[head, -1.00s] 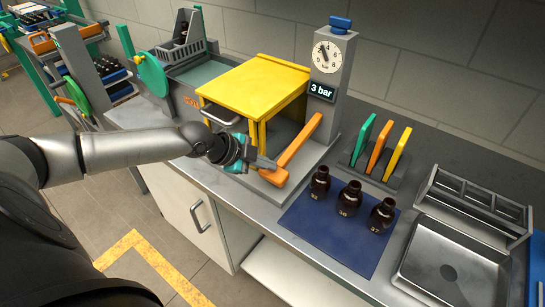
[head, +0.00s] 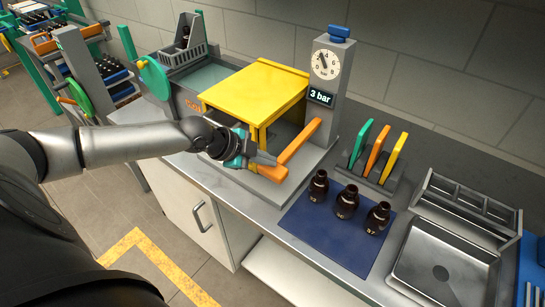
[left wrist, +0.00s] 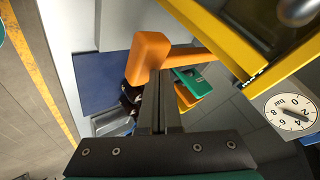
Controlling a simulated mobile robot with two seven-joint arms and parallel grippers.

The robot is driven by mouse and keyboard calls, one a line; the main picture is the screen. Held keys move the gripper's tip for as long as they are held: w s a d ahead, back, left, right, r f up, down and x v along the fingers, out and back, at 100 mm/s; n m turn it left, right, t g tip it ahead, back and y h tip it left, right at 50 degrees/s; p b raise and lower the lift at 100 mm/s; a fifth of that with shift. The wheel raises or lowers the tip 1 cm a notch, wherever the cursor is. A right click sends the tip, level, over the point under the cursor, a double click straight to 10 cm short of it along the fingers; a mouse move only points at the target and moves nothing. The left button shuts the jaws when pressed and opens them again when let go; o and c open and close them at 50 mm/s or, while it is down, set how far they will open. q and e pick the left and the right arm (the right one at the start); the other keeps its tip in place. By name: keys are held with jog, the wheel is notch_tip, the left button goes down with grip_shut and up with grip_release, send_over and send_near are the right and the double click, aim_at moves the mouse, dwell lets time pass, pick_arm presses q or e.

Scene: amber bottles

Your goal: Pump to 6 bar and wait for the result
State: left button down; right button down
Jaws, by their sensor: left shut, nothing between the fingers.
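The test stand has a yellow guard (head: 255,88), a grey column with a round gauge (head: 325,64), and a display (head: 321,97) reading "3 bar". An orange pump lever (head: 300,143) slopes down toward the front, ending in a thick orange grip. My left gripper (head: 268,158) is shut and empty, right beside that grip. In the left wrist view, the shut fingers (left wrist: 155,105) point toward the lever's grip (left wrist: 148,58); I cannot tell whether they touch it. The gauge (left wrist: 291,112) also shows there, at the right edge. My right gripper is out of view.
Three amber bottles (head: 346,201) stand on a blue mat (head: 325,236) right of the stand. Green, orange and yellow upright plates (head: 376,153) stand in a rack behind them. A metal tray (head: 440,270) is at the right. A grey basket (head: 184,54) stands at the left.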

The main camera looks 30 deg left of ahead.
pick_arm(q)
jog(key=shift+r+p, duration=1.1)
jog(key=shift+r, duration=0.3)
notch_tip(320, 180, up, 5)
jog(key=p, duration=0.4)
jog(key=shift+p, duration=0.35)
